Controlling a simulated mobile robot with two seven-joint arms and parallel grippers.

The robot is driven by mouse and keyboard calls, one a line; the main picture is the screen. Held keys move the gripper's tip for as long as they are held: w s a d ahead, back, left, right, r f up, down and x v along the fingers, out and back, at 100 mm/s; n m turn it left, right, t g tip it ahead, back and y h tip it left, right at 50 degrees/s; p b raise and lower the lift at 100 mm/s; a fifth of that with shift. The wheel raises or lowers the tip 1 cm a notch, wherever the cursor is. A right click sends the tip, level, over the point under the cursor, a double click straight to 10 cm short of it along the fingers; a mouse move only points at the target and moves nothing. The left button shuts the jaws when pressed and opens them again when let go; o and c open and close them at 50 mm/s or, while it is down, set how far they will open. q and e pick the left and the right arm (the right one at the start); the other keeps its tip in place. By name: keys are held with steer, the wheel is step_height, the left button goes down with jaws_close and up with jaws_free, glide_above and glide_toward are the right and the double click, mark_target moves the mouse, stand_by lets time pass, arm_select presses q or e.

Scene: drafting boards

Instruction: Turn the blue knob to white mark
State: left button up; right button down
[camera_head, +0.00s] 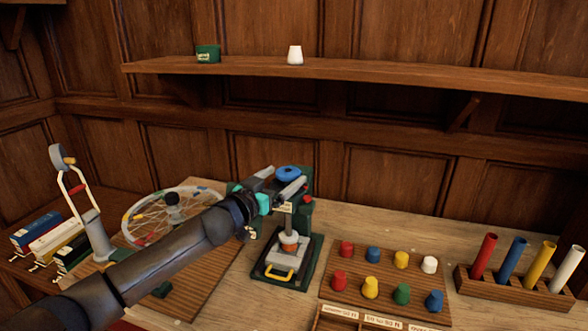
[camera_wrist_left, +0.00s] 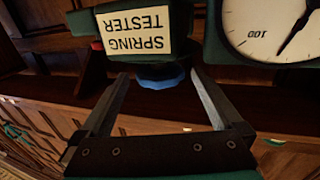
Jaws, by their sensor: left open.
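The blue knob (camera_head: 291,173) is a round disc on top of the green spring tester (camera_head: 310,249). In the left wrist view the knob (camera_wrist_left: 160,79) shows only as a blue strip below the upside-down SPRING TESTER label (camera_wrist_left: 138,32). My left gripper (camera_head: 284,179) is open beside the tester's head, its fingers pointing toward the knob. In the wrist view the fingertips (camera_wrist_left: 160,84) stand on either side of the blue strip; I cannot tell if they touch it. I cannot make out a white mark. My right gripper is not in view.
A round dial (camera_wrist_left: 272,25) sits beside the label. A board (camera_head: 340,304) with several coloured pegs and a rack (camera_head: 510,292) of coloured tubes stand to the right. A spoked wheel (camera_head: 150,205) stands left, behind my left arm. A shelf (camera_head: 400,75) runs along the wall above.

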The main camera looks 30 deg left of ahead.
mark_target(294, 169)
arm_select(q)
steer(key=shift+w+d, duration=0.1)
steer(key=shift+w, duration=2.65)
steer(key=shift+c, duration=0.2)
steer(key=c, duration=1.2)
